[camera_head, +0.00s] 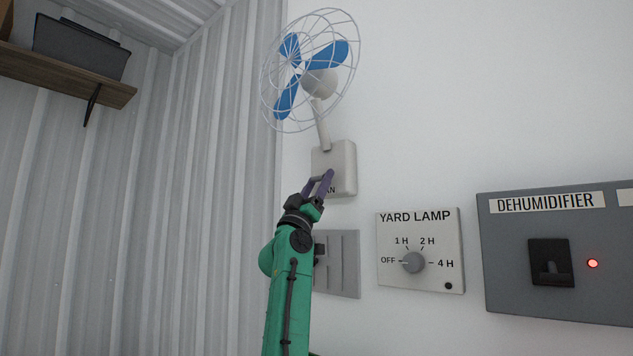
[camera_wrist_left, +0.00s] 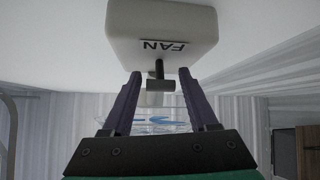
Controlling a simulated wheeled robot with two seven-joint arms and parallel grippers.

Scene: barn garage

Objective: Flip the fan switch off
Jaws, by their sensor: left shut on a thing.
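The blue-bladed wall fan (camera_head: 312,70) in a wire cage stands on a pale box (camera_head: 343,160) on the white wall. The box also shows in the left wrist view (camera_wrist_left: 162,20), with an upside-down FAN label. The fan switch (camera_wrist_left: 160,84), a dark stem with a grey end, sticks out by the label between my left gripper's fingers. My left gripper (camera_head: 319,179) is at the front of the box, its purple fingers shut on the switch. The gripper hides the switch in the head view. My right gripper is not in view.
A grey slatted panel (camera_head: 345,265) is under the fan box. To its right are the yard lamp dial (camera_head: 413,262) and the grey dehumidifier panel (camera_head: 508,290) with a lit red lamp. A wooden shelf (camera_head: 60,77) is high on the left corrugated wall.

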